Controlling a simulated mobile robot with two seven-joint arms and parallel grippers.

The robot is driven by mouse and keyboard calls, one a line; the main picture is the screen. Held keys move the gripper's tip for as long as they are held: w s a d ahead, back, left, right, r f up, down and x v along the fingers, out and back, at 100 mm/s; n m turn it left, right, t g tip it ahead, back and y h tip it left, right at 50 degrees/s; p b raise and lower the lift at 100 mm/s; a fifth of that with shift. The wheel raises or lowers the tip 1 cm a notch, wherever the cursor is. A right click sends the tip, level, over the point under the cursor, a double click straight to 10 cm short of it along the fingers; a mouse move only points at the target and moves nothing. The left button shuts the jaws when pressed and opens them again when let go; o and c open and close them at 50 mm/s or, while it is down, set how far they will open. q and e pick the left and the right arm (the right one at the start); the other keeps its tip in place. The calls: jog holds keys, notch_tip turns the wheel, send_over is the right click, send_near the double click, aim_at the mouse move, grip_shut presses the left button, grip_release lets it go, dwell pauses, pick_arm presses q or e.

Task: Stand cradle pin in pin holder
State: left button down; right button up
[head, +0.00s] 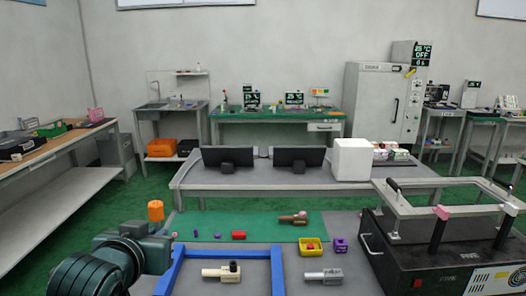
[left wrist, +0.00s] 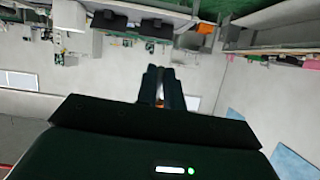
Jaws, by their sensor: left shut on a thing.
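An orange cylinder (head: 155,210) stands upright just beyond my left arm's wrist. It may be the cradle pin; its lower part is hidden. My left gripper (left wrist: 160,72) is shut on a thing. A small orange patch (left wrist: 160,103) shows between its fingers in the left wrist view, which fits the orange cylinder. In the head view the left fingers are mostly hidden behind my wrist. A purple block with an opening (head: 340,243) stands at the right of the green mat. I cannot tell whether it is the pin holder. My right gripper is not in view.
A black machine (head: 445,260) fills the right.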

pick_arm(q)
jog(key=s+f, duration=0.9)
jog(key=f, duration=0.3)
jog(key=shift+s+f, duration=0.3)
jog(key=shift+f, duration=0.05)
